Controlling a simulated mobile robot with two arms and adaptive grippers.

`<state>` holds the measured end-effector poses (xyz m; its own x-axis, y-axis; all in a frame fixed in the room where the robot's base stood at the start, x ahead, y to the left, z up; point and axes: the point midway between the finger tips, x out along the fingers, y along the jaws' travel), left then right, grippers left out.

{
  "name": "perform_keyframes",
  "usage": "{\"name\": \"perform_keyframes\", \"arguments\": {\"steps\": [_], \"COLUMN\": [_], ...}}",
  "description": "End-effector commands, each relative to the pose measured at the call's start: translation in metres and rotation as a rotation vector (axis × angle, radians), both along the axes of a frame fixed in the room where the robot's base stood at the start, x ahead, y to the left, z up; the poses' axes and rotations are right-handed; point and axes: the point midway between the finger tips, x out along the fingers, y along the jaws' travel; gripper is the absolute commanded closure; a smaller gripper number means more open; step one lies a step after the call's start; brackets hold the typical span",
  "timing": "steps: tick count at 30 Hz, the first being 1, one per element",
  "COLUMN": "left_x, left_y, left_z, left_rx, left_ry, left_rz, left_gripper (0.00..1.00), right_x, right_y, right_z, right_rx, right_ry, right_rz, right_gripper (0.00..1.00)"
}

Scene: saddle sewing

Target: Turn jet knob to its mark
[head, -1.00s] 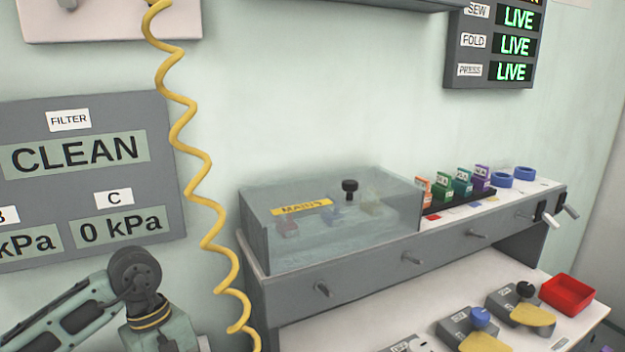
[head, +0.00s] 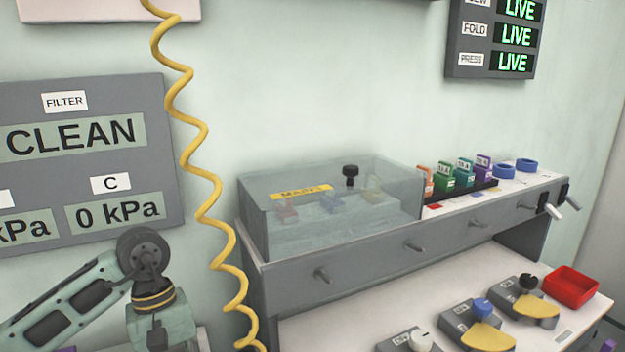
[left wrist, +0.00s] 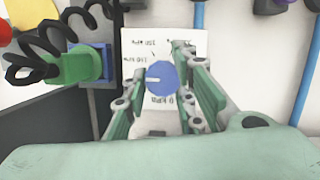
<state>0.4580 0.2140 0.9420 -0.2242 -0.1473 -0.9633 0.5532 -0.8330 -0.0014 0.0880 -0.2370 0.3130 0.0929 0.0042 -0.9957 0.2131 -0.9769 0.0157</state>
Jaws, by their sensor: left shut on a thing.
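A round blue knob (left wrist: 162,77) with a short white pointer line shows in the left wrist view. The line points to the left of that picture. A white dial card (left wrist: 133,45) printed with kPa values lies under it; the fingers hide part of the card. My left gripper (left wrist: 161,65) is shut on this blue knob, one finger on each side. In the head view only my left arm shows at the lower left; its gripper is below the frame. My right gripper is not in view.
Beside the knob are a green block (left wrist: 75,68), a black coiled cord (left wrist: 75,18) and blue tubes (left wrist: 197,20). In the head view a yellow coiled hose (head: 205,205) hangs by my arm. A clear-covered box (head: 330,225) and a red tray (head: 575,290) stand right.

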Motion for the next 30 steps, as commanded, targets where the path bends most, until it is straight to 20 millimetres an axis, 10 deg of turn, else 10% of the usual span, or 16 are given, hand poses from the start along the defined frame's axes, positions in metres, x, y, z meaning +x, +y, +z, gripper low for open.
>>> {"name": "perform_keyframes", "arguments": {"steps": [19, 20, 30], "left_x": [0.004, 0.004, 0.0018], "left_y": [0.0027, 0.0027, 0.0006], "left_z": [0.0051, 0.0051, 0.0023], "left_rx": [0.004, 0.005, 0.002], "left_ry": [-0.015, -0.015, -0.007], "left_rz": [-0.106, -0.105, -0.112], "left_gripper": [1.0, 0.74, 0.56], "right_x": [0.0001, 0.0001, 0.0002], "right_y": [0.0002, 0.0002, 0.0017], "right_z": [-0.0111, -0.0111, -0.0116], "right_rx": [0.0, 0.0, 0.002], "right_ry": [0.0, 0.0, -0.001], "right_rz": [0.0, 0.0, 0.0], "right_gripper": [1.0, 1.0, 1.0]}}
